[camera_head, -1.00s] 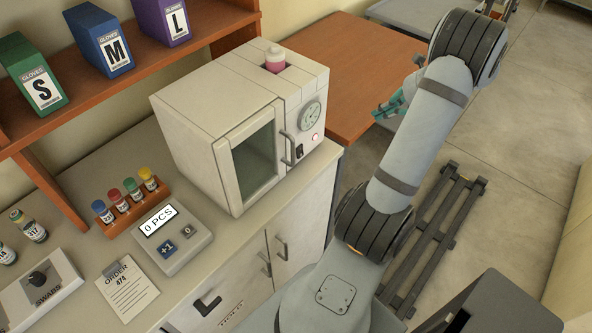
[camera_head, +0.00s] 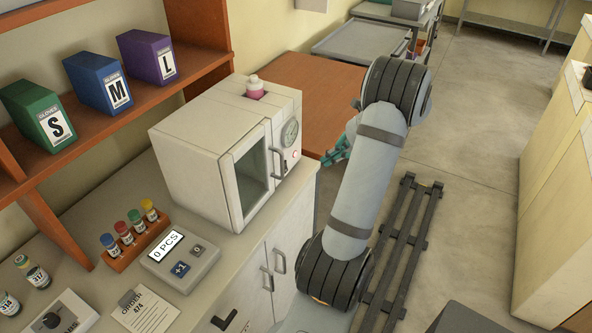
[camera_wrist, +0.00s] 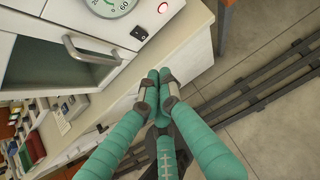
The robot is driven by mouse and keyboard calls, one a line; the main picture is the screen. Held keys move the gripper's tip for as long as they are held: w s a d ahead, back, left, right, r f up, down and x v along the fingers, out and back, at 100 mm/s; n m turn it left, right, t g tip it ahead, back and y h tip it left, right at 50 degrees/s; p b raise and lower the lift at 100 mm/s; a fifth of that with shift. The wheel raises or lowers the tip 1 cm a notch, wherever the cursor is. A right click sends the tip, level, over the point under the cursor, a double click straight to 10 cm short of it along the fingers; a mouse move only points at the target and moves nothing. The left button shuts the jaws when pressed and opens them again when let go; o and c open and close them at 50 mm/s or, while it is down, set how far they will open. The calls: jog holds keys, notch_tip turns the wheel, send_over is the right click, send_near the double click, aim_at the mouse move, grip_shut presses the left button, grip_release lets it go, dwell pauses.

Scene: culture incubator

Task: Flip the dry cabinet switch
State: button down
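The dry cabinet (camera_head: 195,158) is a white box with a glass door, standing on the counter. Its front panel has a round gauge (camera_head: 290,133), a small glowing red light (camera_head: 295,154) and a dark switch (camera_head: 284,167). In the wrist view the switch (camera_wrist: 139,33) shows as a small black rocker below the red light (camera_wrist: 163,8). My gripper (camera_head: 335,152) is to the right of the cabinet, partly hidden behind my arm. In the wrist view its teal fingers (camera_wrist: 158,76) meet at the tips with nothing between them. They are apart from the switch.
The cabinet's door handle (camera_wrist: 90,50) juts out left of the switch. A counting device (camera_head: 180,262) and a vial rack (camera_head: 133,250) stand on the counter. Rails (camera_head: 405,240) run along the open floor.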

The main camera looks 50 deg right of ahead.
jog(key=shift+w+f, duration=0.1)
jog(key=x, duration=0.3)
jog(key=w+p+x, duration=0.1)
jog(key=x, duration=0.3)
jog(key=r+p+x, duration=0.1)
jog(key=x, duration=0.3)
jog(key=shift+w+a+f, duration=0.1)
jog(key=shift+w+a, duration=0.15)
jog(key=shift+w, duration=0.15)
jog(key=shift+w+f, duration=0.15)
jog(key=shift+w, duration=0.5)
jog(key=shift+a, duration=0.1)
